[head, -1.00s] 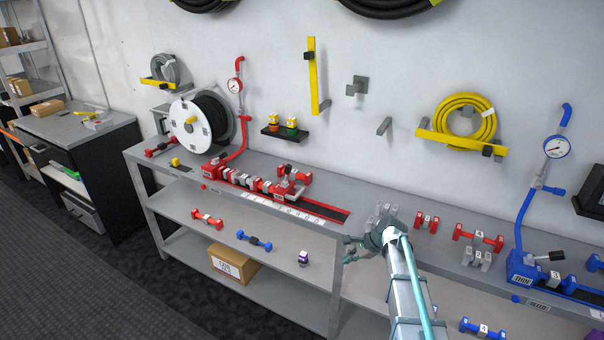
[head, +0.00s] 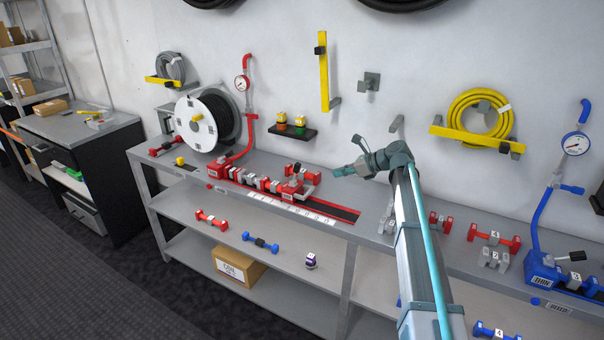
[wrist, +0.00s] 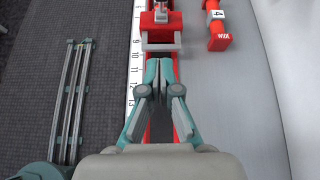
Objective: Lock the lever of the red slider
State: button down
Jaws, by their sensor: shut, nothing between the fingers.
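The red slider (head: 293,188) sits on the red rail on the grey bench, at the right end of a row of grey and red blocks. Its lever has a dark knob (head: 297,168) that stands up at the top in the head view. The slider also shows in the wrist view (wrist: 160,38), straight ahead of my fingertips. My gripper (head: 337,172) is shut and empty, above the bench and to the right of the slider. In the wrist view its fingertips (wrist: 160,64) lie over the rail, close to the slider's near end in the picture; contact cannot be told.
A white number scale (head: 290,208) runs along the rail's front. A red piece marked 4 WIDE (wrist: 218,28) lies beside the slider. A red gauge pipe (head: 247,125) and hose reel (head: 205,122) stand to the left.

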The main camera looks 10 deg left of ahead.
jog(key=shift+w+a+r, duration=0.15)
jog(key=shift+w+r, duration=0.15)
jog(key=shift+r, duration=0.4)
jog(key=p, duration=0.4)
send_near(299, 170)
jog(key=w+a+f, duration=0.2)
jog(key=a+f, duration=0.1)
jog(key=f, duration=0.1)
jog(key=shift+w+a+r, duration=0.1)
jog(key=shift+w+a, duration=0.1)
jog(key=shift+a, duration=0.75)
jog(key=shift+r, duration=0.1)
